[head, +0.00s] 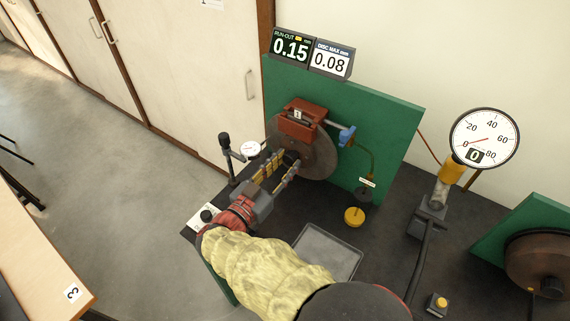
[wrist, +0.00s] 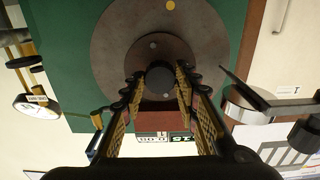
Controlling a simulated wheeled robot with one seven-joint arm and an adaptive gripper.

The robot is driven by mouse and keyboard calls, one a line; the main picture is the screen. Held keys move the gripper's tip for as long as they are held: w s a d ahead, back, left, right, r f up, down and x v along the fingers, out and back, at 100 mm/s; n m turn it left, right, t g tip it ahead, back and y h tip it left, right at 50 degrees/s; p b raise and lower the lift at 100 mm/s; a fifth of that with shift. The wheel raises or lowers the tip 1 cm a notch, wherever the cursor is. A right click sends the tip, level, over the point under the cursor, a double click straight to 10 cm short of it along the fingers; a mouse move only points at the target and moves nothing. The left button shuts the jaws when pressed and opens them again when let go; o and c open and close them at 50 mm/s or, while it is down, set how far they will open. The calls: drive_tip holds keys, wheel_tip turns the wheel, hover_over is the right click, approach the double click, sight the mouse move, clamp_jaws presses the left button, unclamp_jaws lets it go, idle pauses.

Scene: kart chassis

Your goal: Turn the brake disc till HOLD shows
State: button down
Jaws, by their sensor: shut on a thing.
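The brown brake disc (head: 322,157) stands upright against the green panel, with a red caliper (head: 300,118) over its top. My gripper (head: 283,168) reaches the disc's middle. In the wrist view my gripper (wrist: 160,82) has its fingers on both sides of the dark round hub (wrist: 160,78) and is shut on it. A yellow dot (wrist: 171,5) marks the disc face (wrist: 115,45). The run-out display (head: 290,47) reads 0.15, with a small yellow mark too small to read. The display beside it (head: 331,60) reads DISC MAX 0.08.
A dial indicator (head: 250,149) on a black stand is close left of my gripper. A large gauge (head: 484,138) stands at right with its needle near 0. A grey tray (head: 328,252) and a yellow knob (head: 354,216) lie on the dark bench. Another disc (head: 540,262) is far right.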

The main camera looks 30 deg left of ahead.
drive_tip(key=shift+f, duration=0.15)
idle(0.4)
drive_tip(key=c, duration=1.3)
unclamp_jaws()
drive_tip(key=shift+c, duration=0.2)
drive_tip(key=shift+s, duration=0.15)
drive_tip(key=s, duration=0.7)
drive_tip(key=shift+a, duration=0.3)
drive_tip(key=shift+s, duration=0.15)
